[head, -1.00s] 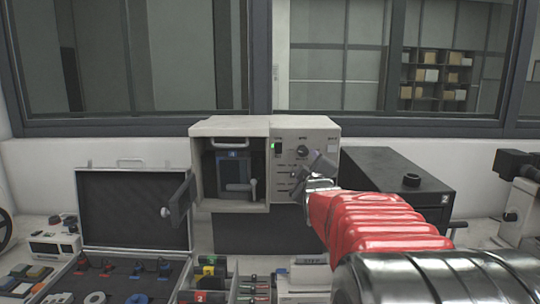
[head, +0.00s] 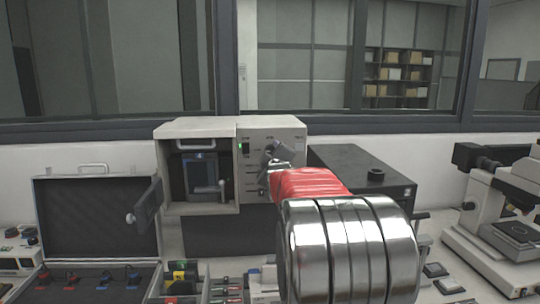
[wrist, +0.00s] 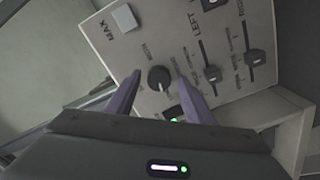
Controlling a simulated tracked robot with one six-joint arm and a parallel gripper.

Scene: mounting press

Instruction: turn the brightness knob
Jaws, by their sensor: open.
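The control panel (head: 286,130) is the pale right half of the press housing in the head view. In the wrist view a round dark knob (wrist: 159,79) with a pointer mark sits on this panel (wrist: 231,97); its label is too blurred to read. My gripper (wrist: 159,73) is open, with one finger on each side of the knob. A gap shows between the fingers and the knob, so they do not grip it. In the head view my gripper (head: 277,158) covers the middle of the panel and hides the knob.
Two sliders (wrist: 211,74) and a white square button (wrist: 124,17) are close to the knob. A green-lit switch (head: 245,147) is on the panel's left. The press door (head: 146,207) stands open. A dark cabinet (head: 350,172) and a microscope (head: 490,205) stand to the right.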

